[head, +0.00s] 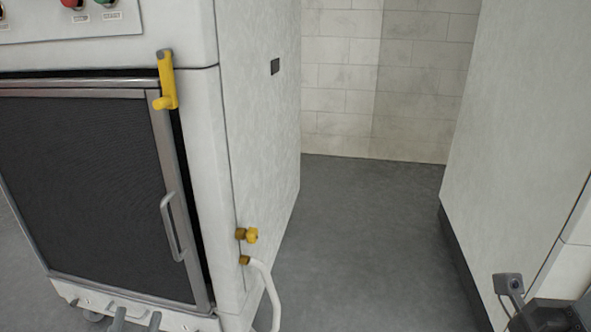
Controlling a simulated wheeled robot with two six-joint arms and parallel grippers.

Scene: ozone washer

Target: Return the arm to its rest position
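My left gripper (137,319) shows only as grey fingertips at the bottom left edge, in front of the washer's lower panel. The tips stand apart with nothing seen between them; the rest of it is below the frame. At the bottom right corner, dark and grey parts of my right arm show, cut off by the edge. I cannot make out the fingers of my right gripper.
The white ozone washer (262,130) stands at left. Its dark door (80,185) has a metal handle (172,228) and a yellow latch (167,82). A white hose (268,285) hangs at its side. A white cabinet (515,130) stands at right, with clear grey floor (350,240) between.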

